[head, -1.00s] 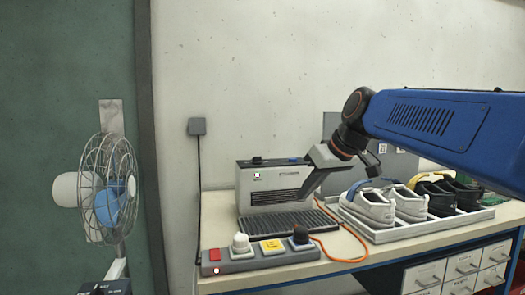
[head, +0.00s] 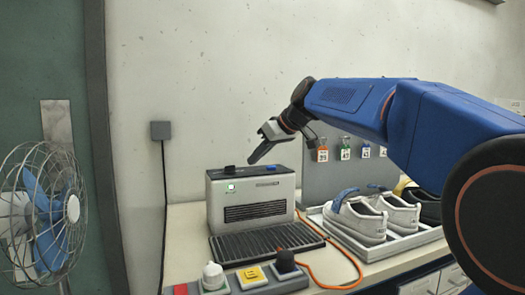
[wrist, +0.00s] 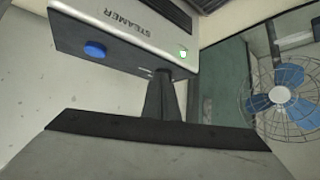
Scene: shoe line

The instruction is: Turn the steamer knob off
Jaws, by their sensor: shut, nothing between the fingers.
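The steamer (head: 216,207) is a grey box on the bench, with a dark slatted plate in front and a lit green light (head: 230,187). Its black knob (head: 230,169) is on the top edge above the light, and a blue button (head: 271,168) is to the right. My gripper (head: 252,160) is shut and empty, its tip over the steamer's top between knob and button. In the wrist view the shut fingers (wrist: 165,98) point at the steamer (wrist: 130,35), near its green light (wrist: 183,53). I cannot make out the knob there; the fingers may hide it.
A tray of shoes (head: 425,236) stands right, a fan (head: 45,215) left.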

